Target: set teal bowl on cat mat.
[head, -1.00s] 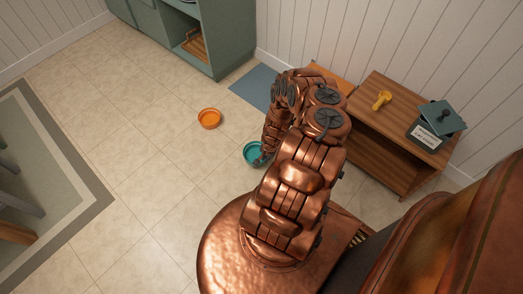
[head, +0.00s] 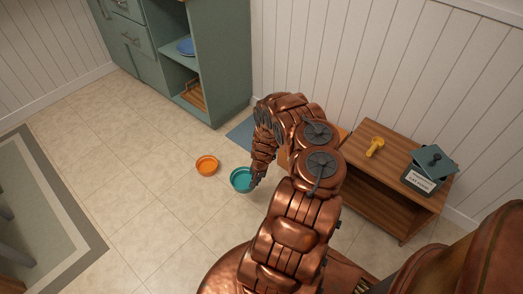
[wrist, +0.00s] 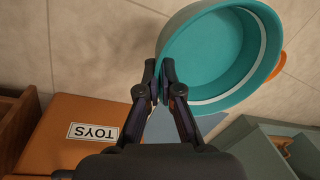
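The teal bowl (head: 242,180) is in the middle of the head view, at the end of my arm. It fills the upper right of the wrist view (wrist: 215,62), tilted in the picture. My gripper (wrist: 160,78) is shut on the bowl's wall, one finger on each side of the rim. In the head view my arm hides most of the gripper. The bowl looks raised off the floor, but its height is hard to tell. A blue-grey mat (head: 240,134), likely the cat mat, lies by the wall beyond the bowl, partly hidden by my arm.
An orange bowl (head: 207,165) stands on the floor left of the teal one. A green cabinet (head: 218,70) is at the back. A wooden bench (head: 385,160) stands right of my arm. An orange toy box (wrist: 75,135) is near the gripper.

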